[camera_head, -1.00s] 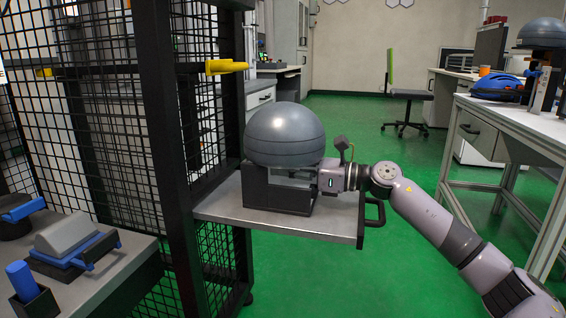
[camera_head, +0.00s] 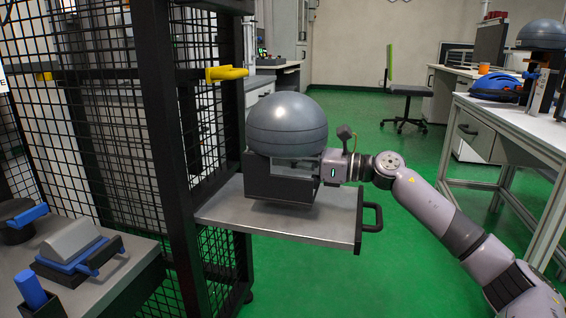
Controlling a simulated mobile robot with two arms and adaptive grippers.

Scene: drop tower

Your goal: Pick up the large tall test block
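The large tall test block is a grey dome (camera_head: 287,122) on a dark base (camera_head: 280,188). It is over the pull-out metal shelf (camera_head: 345,225), slightly tilted, with a shadow beneath and its base seemingly just clear of the surface. My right gripper (camera_head: 312,168) reaches in from the right at the base, under the dome. Its fingers are mostly hidden by the base and dome, but the block moves with it, so it appears shut on the block. My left gripper is not in view.
A black mesh cage post (camera_head: 170,150) stands close left of the block, with a yellow handle (camera_head: 226,73) above. The shelf has a black handle (camera_head: 372,217). A left bench (camera_head: 110,285) holds a grey block (camera_head: 70,240) on a blue holder. Green floor is open behind.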

